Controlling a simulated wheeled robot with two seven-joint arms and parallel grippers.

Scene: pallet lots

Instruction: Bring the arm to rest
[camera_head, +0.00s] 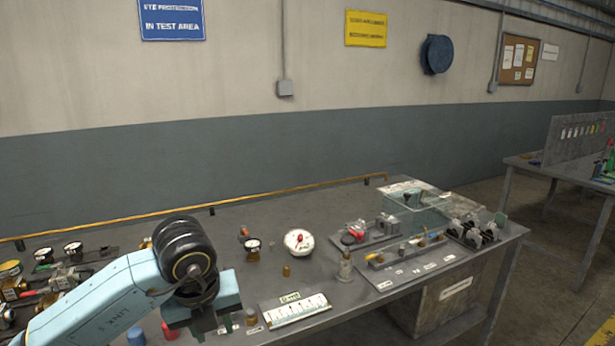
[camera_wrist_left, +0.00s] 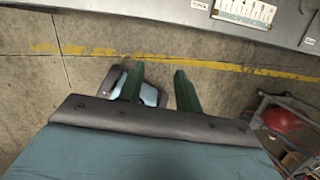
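My left arm (camera_head: 110,305) comes in from the left in the head view, bent over the front edge of the workbench (camera_head: 130,232). Its gripper hangs down near the bottom of the head view, and its fingertips are not clear there. In the left wrist view the two dark green fingers of my left gripper (camera_wrist_left: 160,88) stand apart with nothing held between them. They are over the concrete floor (camera_wrist_left: 85,65), in front of the bench edge. My right arm and gripper are not in view.
The bench holds a white scale plate (camera_head: 295,309), a round white gauge (camera_head: 299,241), a valve rig (camera_head: 415,250) and a clear bin (camera_head: 415,200). Gauges and fittings crowd its left end. A red object (camera_wrist_left: 284,119) sits on a low rack at right in the wrist view.

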